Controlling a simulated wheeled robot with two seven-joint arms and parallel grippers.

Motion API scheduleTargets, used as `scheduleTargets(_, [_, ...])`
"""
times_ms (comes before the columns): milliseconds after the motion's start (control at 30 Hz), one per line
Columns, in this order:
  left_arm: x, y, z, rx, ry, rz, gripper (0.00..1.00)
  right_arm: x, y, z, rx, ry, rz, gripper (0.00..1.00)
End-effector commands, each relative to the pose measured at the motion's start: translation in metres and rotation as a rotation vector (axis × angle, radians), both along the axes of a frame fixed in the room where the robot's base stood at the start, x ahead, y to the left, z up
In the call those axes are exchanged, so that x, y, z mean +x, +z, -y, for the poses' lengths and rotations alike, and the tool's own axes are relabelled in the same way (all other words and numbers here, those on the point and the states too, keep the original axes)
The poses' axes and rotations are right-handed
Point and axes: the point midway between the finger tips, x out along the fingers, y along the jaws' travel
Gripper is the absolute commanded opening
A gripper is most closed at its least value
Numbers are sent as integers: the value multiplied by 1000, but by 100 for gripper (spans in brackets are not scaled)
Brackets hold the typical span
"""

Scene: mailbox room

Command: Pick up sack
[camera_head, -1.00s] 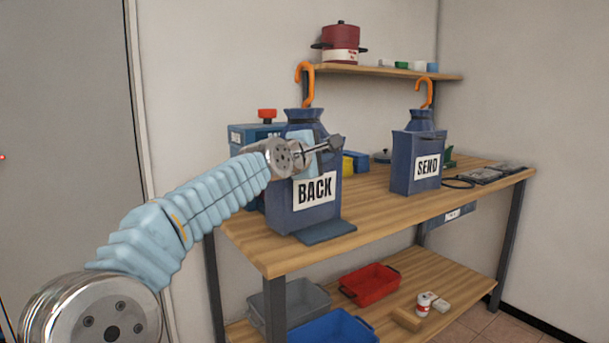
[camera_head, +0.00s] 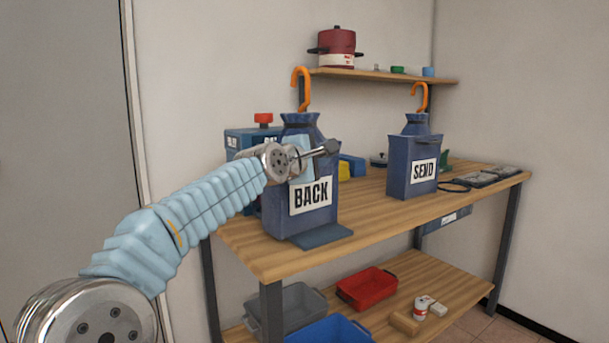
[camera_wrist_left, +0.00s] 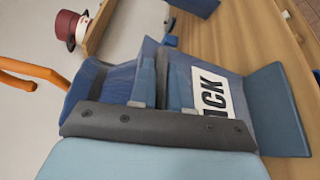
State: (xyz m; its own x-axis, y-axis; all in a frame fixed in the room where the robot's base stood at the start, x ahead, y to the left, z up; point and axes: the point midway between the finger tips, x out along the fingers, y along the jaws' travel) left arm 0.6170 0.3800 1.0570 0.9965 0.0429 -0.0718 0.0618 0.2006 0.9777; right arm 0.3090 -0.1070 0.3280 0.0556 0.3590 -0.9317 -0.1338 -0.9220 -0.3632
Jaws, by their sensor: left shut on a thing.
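A dark blue sack (camera_head: 299,122) with a narrowed neck stands upright at the left of the workbench, in a blue holder labelled BACK (camera_head: 311,197). My left gripper (camera_head: 318,152) is at the sack's upper front and is shut on it. A second blue sack (camera_head: 416,124) stands in a holder labelled SEND (camera_head: 423,172), farther right and apart from the gripper. My right gripper is not in view.
An orange hook (camera_head: 301,88) rises behind the sack. A shelf (camera_head: 385,75) with a red pot (camera_head: 336,48) hangs above. A red tray (camera_head: 367,288) is on the lower shelf.

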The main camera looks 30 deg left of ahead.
Motion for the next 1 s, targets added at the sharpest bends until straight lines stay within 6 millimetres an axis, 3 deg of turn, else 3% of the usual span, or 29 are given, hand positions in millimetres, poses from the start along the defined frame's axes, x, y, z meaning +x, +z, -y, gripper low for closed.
scheduleTargets(233, [0,10,0,0,-1,1,0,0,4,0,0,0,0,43])
scheduleTargets(400, [-4,42,3,2,-3,6,0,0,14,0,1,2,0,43])
scheduleTargets(633, [-49,96,22,0,-2,9,0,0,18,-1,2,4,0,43])
scheduleTargets(800, [-89,110,40,1,-2,5,0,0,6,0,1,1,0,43])
scheduleTargets(1000, [-118,126,54,1,0,4,0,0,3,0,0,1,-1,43])
